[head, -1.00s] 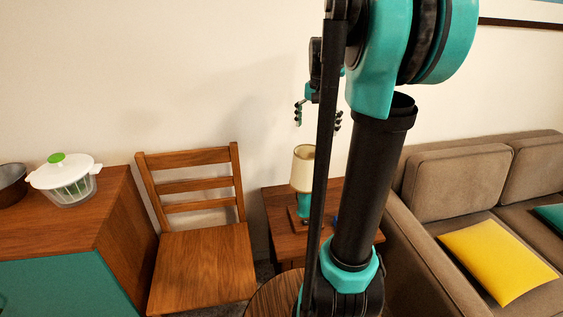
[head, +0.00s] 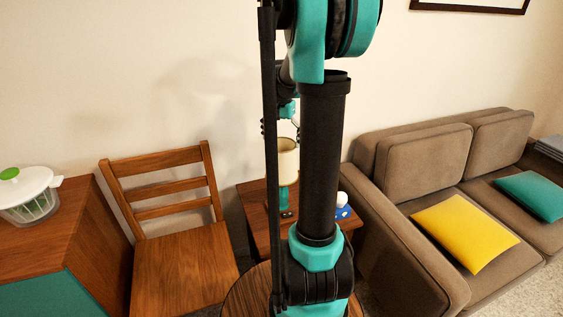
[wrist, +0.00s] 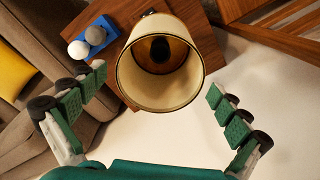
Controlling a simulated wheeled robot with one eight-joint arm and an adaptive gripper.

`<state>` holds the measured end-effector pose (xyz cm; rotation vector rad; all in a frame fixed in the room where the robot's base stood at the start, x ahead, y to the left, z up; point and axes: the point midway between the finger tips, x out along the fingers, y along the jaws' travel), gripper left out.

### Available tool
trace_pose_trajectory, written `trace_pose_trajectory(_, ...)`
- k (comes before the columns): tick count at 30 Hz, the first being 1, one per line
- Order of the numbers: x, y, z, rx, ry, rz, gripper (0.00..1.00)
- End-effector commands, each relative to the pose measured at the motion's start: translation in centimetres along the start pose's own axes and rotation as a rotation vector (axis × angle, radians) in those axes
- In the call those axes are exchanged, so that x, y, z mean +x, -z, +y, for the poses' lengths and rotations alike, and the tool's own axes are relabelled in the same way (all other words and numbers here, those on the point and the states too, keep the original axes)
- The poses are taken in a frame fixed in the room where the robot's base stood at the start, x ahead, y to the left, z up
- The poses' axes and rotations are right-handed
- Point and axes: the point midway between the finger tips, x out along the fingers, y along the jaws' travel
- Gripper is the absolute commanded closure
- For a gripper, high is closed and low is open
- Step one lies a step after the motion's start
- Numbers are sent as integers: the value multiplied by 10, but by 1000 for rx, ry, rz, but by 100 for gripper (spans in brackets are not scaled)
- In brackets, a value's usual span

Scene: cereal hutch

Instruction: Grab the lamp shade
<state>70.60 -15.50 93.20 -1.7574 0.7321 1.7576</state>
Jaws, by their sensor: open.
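The lamp shade (head: 288,158) is cream, on a lamp with a teal base (head: 284,197) standing on the wooden side table. My arm partly covers the lamp in the head view. In the wrist view the lamp shade (wrist: 136,86) is seen from above, its open top rim facing the camera and its dark inside showing. My gripper (wrist: 157,84) is open, with one finger to the left and one to the right of the shade. Gaps show between both fingers and the shade. In the head view the gripper is above the shade, mostly hidden by my arm.
A wooden chair (head: 180,255) stands left of the table, and a brown sofa (head: 425,165) with cushions stands to the right. The wall is close behind.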

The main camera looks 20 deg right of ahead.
Motion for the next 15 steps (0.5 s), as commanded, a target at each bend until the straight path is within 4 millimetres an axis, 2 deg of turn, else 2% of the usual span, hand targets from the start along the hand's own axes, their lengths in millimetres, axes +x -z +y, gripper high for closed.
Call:
trace_pose_trajectory(5, 14, 1, 0, 0, 0, 0, 0)
trace_pose_trajectory(12, 46, 3, -2, 0, 0, 0, 0)
trace_pose_trajectory(15, 53, 3, -1, 0, 0, 0, 0)
